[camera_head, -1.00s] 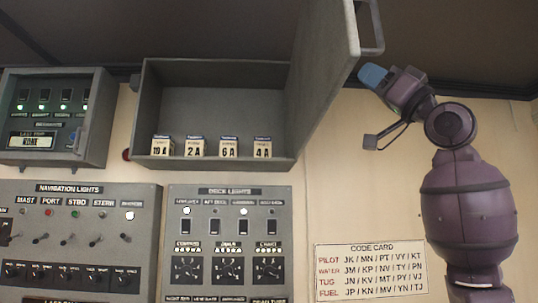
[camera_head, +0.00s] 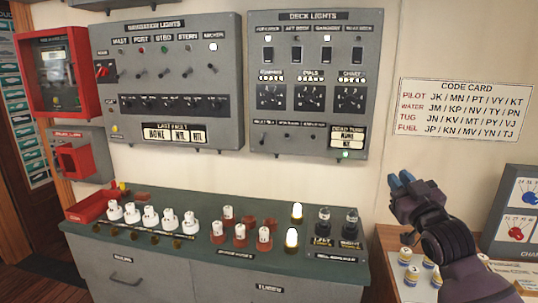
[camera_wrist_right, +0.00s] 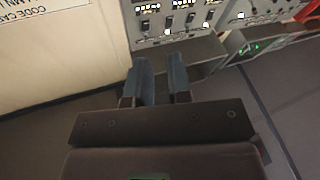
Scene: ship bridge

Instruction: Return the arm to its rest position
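My right arm comes in from the lower right of the head view. Its gripper (camera_head: 402,184) is raised in front of the cream wall, below and left of the code card (camera_head: 465,108), pointing up and left. In the right wrist view, the two blue-grey fingers (camera_wrist_right: 162,80) stand apart with a narrow gap and nothing between them. They touch nothing that I can see. My left arm and gripper are not in view.
The deck lights panel (camera_head: 314,60) and navigation lights panel (camera_head: 165,125) are on the wall to the left. A green-topped console (camera_head: 205,250) with white knobs and lit lamps stands below. A side table (camera_head: 390,240) with several small jars is under my right arm.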

